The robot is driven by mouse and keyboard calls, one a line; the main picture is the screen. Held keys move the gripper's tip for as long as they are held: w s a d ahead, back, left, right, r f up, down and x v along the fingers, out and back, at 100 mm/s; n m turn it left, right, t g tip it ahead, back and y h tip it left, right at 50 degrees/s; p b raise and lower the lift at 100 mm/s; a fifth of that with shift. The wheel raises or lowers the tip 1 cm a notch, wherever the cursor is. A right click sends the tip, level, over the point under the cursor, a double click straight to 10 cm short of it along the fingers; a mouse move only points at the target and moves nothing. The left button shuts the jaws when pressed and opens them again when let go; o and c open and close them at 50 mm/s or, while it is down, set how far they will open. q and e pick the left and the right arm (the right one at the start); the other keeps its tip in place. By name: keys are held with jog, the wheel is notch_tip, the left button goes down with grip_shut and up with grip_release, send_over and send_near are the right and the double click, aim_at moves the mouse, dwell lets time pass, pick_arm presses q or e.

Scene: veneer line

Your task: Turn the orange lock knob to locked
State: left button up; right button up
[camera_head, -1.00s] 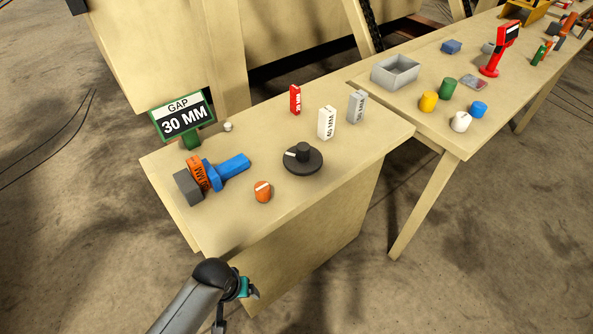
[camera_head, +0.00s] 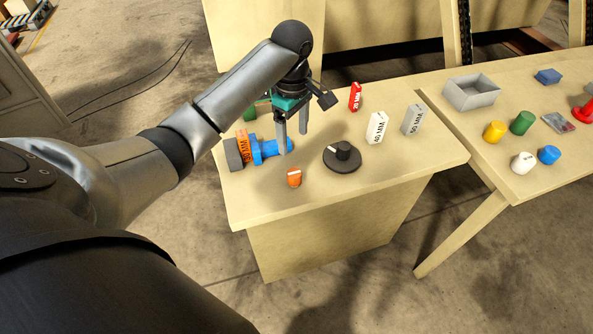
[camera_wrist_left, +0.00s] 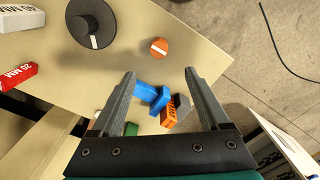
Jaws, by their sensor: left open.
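The orange lock knob (camera_head: 294,178) stands near the front edge of the wooden table, with a white line on its top. In the left wrist view the knob (camera_wrist_left: 159,47) lies beyond the fingertips, and its white line runs slantwise. My left gripper (camera_head: 293,140) is open and empty, fingers pointing down, above the table behind the knob. It also shows in the left wrist view (camera_wrist_left: 161,78), with the fingers wide apart and apart from the knob. My right gripper is not in view.
A black dial (camera_head: 342,158) stands right of the knob. A blue clamp piece (camera_head: 268,150) with an orange block (camera_head: 243,147) and a grey block (camera_head: 233,154) is at left. Red (camera_head: 355,97), white (camera_head: 376,127) and grey (camera_head: 413,119) gauge blocks stand behind the dial.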

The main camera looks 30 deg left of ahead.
aim_at(293, 172)
pick_arm(q)
jog(key=shift+n, duration=0.3)
jog(key=f+b, duration=0.1)
jog(key=f, duration=0.6)
jog(key=f+b, duration=0.1)
jog(key=f, duration=0.6)
jog(key=shift+w+a+f+b, duration=0.15)
jog(key=shift+a+f+b, duration=0.05)
jog(key=shift+f+b, duration=0.15)
jog(key=shift+r, duration=0.1)
grip_shut()
